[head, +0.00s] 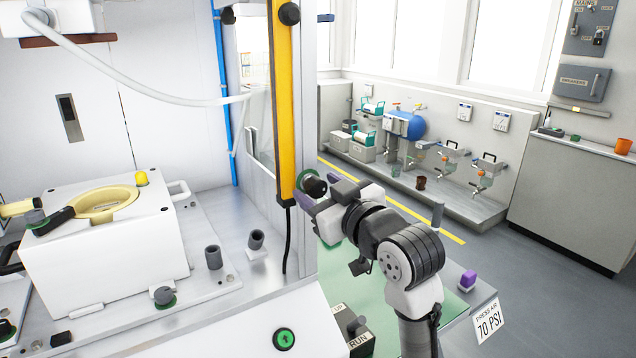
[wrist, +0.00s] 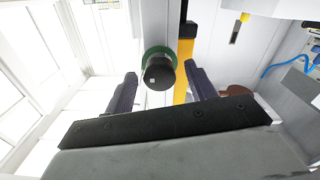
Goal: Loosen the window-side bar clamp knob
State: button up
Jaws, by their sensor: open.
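A round black knob with a green collar (head: 315,187) sits low on the yellow upright bar (head: 284,100) in the head view. In the wrist view the knob (wrist: 159,74) is near the centre, its face toward the camera. My gripper (head: 320,196) is at the knob from the right side, jaws apart. In the wrist view its two dark purple fingers (wrist: 160,80) stand left and right of the knob, with a visible gap on the left and a smaller one on the right. I cannot tell whether the knob is fully between the fingertips in depth. Nothing is held.
A white press housing with a yellow ring (head: 107,204) stands on the metal bench at left. A clear panel and a black cable (head: 288,240) are by the bar. Open floor lies to the right.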

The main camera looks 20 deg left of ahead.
jog(key=shift+w+a, duration=0.35)
jog(key=shift+a, duration=0.1)
jog(key=c, duration=1)
jog(key=shift+o, duration=0.2)
